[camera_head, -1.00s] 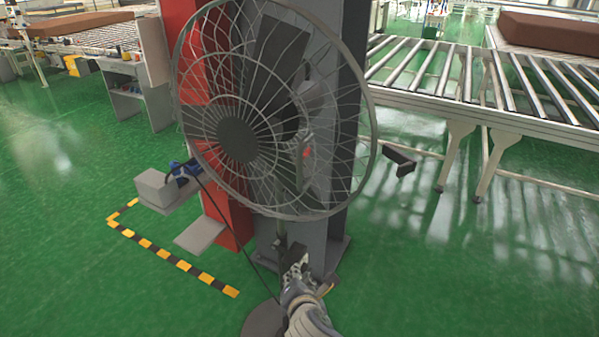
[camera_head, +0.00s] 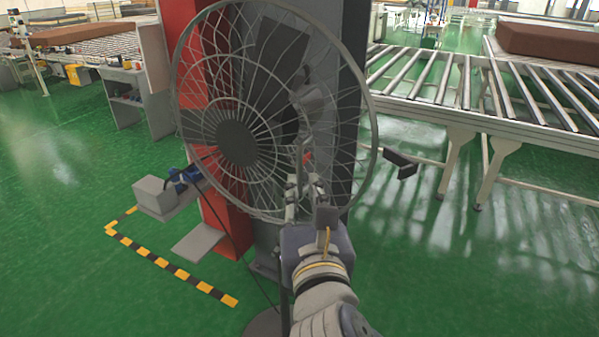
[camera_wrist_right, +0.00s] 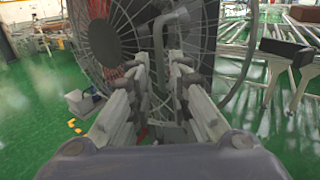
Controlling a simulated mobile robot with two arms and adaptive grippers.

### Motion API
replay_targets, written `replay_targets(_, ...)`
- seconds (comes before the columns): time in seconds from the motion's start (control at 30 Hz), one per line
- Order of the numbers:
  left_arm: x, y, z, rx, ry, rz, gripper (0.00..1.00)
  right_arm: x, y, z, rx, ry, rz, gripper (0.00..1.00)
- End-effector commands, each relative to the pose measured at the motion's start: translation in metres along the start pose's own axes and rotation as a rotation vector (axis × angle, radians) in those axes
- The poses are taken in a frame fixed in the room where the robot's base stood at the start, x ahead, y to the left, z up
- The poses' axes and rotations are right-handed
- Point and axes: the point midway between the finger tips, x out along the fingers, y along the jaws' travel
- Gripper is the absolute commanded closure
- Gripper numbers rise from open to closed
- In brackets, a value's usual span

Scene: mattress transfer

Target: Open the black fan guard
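The fan guard (camera_head: 237,143) is a round wire cage with a dark hub, on a standing fan in front of a red and grey column. It looks closed in the head view. It also shows at the upper left of the right wrist view (camera_wrist_right: 103,42). My right gripper (camera_head: 305,183) is at the guard's lower right edge, fingers pointing up. In the right wrist view its fingers (camera_wrist_right: 165,62) are apart, with wires of the fan seen between and beyond them. I cannot tell whether they touch the guard. My left gripper is not in view.
A roller conveyor (camera_head: 480,115) stands at the right, with a brown mattress (camera_head: 548,43) on it. A small grey box (camera_head: 155,195) sits left of the column. Black and yellow floor tape (camera_head: 170,268) lies in front. The green floor at left is clear.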

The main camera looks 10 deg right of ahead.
Motion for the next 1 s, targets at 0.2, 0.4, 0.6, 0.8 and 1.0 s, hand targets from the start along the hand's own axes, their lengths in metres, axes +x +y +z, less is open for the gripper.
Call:
replay_targets(0.2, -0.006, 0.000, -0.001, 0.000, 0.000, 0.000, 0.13, 0.042, -0.001, 0.001, -0.001, 0.002, -0.002, 0.82)
replay_targets(0.4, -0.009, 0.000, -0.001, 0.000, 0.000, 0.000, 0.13, 0.063, 0.000, 0.001, 0.001, 0.001, 0.000, 0.82)
replay_targets(0.6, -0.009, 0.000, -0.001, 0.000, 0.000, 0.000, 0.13, 0.068, 0.000, 0.000, 0.003, 0.001, 0.001, 0.82)
replay_targets(0.8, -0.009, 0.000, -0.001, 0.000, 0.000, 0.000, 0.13, 0.068, 0.000, 0.000, 0.003, 0.001, 0.001, 0.89)
replay_targets(1.0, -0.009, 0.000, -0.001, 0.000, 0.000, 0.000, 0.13, 0.068, 0.000, 0.000, 0.002, 0.001, 0.000, 1.00)
